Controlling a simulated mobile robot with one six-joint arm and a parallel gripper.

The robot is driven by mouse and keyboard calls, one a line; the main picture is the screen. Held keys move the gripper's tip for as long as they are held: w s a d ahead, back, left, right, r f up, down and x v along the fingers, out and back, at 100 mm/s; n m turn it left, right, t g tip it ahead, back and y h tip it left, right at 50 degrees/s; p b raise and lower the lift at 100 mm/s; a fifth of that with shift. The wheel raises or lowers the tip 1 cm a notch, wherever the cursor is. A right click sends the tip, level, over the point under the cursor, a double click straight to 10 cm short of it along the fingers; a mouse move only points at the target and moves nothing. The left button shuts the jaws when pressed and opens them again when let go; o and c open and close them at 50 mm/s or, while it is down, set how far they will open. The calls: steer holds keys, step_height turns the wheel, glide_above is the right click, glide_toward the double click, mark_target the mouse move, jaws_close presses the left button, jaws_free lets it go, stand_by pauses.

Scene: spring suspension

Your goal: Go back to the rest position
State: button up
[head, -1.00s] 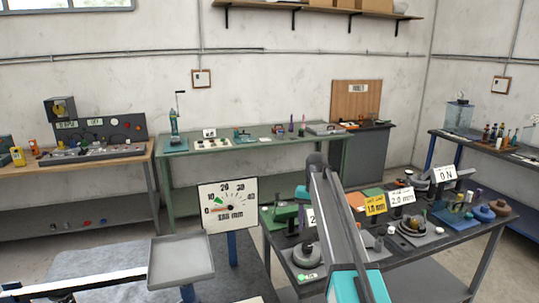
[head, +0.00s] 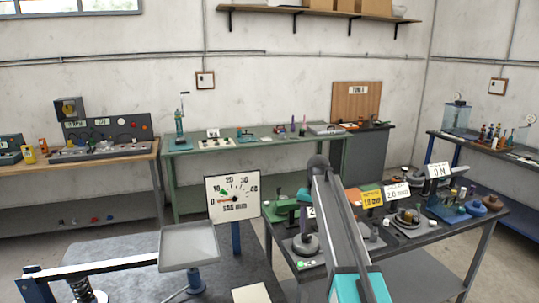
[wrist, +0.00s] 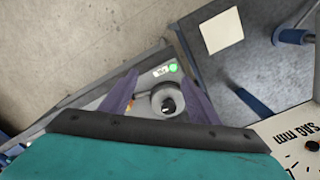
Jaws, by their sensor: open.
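My gripper (wrist: 160,88) shows in the wrist view with its two purple fingers spread apart and nothing between them that it holds. Below and beyond the fingers lies a grey round piece with a dark centre (wrist: 168,101) on a bench edge, apart from the fingers as far as I can tell. In the head view my arm rises from the bottom, right of centre, in front of the dark bench (head: 400,249). The fingers cannot be made out there.
A dial gauge board (head: 232,198) stands left of my arm. A grey tray (head: 188,247) and a lever with a spring (head: 82,290) are at lower left. The dark bench carries weights and label cards. A green bench (head: 240,143) stands along the back wall.

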steer(key=s+f+g+b, duration=0.2)
steer(key=s+f, duration=0.4)
steer(key=f, duration=0.7)
steer(key=s+f+g+b, duration=0.15)
steer(key=s+f, duration=0.45)
steer(key=f, duration=0.7)
steer(key=s+f+g+b, duration=0.1)
steer(key=s+f+b, duration=0.1)
steer(key=s+f, duration=0.8)
steer(key=s+f+n+b, duration=0.1)
steer(key=s+f, duration=0.7)
steer(key=s, duration=0.3)
steer(key=s+f+n+g+b, duration=0.1)
steer(key=s+f+b, duration=0.1)
steer(key=s+f, duration=0.6)
steer(key=s+f+n+b, duration=0.1)
steer(key=s+f+n, duration=0.1)
steer(key=s+f, duration=0.6)
steer(key=shift+s+d+f+b, duration=0.25)
steer(key=shift+s+d+b, duration=0.1)
steer(key=shift+s, duration=2.75)
